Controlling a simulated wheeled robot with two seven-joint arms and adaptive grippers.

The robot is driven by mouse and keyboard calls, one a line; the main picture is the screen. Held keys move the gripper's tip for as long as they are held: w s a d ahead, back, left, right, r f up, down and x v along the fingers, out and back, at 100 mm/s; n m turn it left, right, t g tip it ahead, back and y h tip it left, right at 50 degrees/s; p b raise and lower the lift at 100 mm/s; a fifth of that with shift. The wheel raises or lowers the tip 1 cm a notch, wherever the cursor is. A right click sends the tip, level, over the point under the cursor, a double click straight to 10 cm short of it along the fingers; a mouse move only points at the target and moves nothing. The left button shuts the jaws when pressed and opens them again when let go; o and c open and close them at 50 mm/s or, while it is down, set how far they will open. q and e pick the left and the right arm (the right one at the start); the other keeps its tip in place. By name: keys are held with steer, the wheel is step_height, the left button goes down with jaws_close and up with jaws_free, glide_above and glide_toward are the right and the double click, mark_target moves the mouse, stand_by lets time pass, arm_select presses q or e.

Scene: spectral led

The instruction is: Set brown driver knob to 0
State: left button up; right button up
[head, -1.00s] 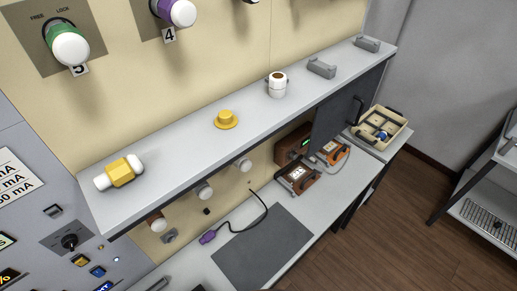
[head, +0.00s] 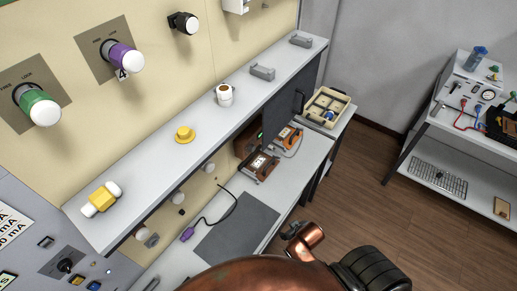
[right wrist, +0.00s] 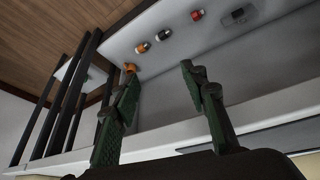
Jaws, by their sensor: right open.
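A small brown box with a white face (head: 260,164), which looks like the brown driver, sits on the lower bench in the head view, beneath the shelf. Its knob and setting are too small to read. My right arm's copper links come in at the bottom of the head view, and I cannot make out the fingertips there. In the right wrist view my right gripper (right wrist: 158,70) shows two green fingers spread apart with nothing between them. The driver cannot be identified in that view. My left gripper is not in view.
An orange device (head: 287,139) and a brown box with a green light (head: 247,141) stand behind the driver. The dark panel (head: 281,108) hangs close above. A grey mat (head: 237,229) and a purple plug (head: 187,235) lie in front. A beige tray (head: 328,106) stands beyond.

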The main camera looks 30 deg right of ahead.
step_height(320, 180, up, 12)
steer(key=w+t+p, duration=0.2)
steer(key=w, duration=0.1)
steer(key=shift+t, duration=0.7)
steer(key=w, duration=0.4)
steer(key=shift+w+d+f, duration=0.3)
steer(key=shift+w, duration=0.05)
steer(key=w+t, duration=0.1)
steer(key=w, duration=0.1)
steer(key=w+r+t+y, duration=0.1)
steer(key=w, duration=0.2)
steer(key=w+d+r+n+t+y, duration=0.1)
steer(key=w, duration=0.2)
steer(key=shift+w+r+t, duration=0.2)
steer(key=shift+r+t, duration=0.05)
steer(key=shift+t, duration=0.05)
steer(key=w+d+r+n+t+y, duration=0.1)
steer(key=w+r+t+y, duration=0.1)
steer(key=w+r, duration=0.15)
steer(key=n+t+y, duration=0.2)
steer(key=y, duration=0.2)
glide_toward(254, 149)
steer(key=x, duration=0.8)
steer(key=shift+a, duration=0.1)
steer(key=shift+c, duration=0.3)
jaws_close()
